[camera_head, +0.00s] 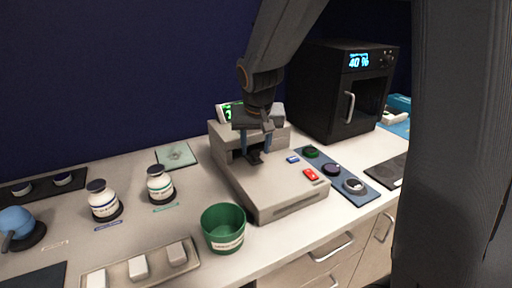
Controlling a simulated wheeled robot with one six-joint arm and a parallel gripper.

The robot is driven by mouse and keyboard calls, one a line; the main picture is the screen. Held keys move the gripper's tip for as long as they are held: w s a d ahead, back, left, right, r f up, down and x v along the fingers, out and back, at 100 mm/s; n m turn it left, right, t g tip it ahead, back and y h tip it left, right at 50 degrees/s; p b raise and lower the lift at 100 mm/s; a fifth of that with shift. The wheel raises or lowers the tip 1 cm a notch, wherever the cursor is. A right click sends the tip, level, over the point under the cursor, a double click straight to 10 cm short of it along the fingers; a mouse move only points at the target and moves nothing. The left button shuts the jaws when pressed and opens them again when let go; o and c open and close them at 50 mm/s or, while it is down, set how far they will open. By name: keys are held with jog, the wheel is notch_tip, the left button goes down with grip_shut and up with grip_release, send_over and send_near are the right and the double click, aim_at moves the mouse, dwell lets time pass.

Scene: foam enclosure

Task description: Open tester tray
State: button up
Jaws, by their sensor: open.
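The tester (262,187) is a beige-grey boxy machine in the middle of the counter, in the head view. It has a green-lit display (232,112) at the back, a red button (311,174) and a small blue button (292,159) on top, and a dark slot along its front face. My gripper (255,157) is open and points down over the tester's upper surface, near its recessed middle. Whether the fingers touch anything is unclear. My arm and gripper hide part of the display and the back of the tester. I cannot tell for certain which part is the tray.
A black oven-like box (342,90) reading 40 % stands behind right. A blue strip with round pieces (338,174) lies right of the tester. A green cup (223,228), two white jars (160,185) and a tray of white blocks (140,267) are left. My grey column blocks the right side.

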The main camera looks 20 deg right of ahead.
jog(key=shift+w+d+f, duration=0.1)
jog(key=shift+w+f, duration=0.1)
jog(key=shift+f, duration=0.35)
grip_shut()
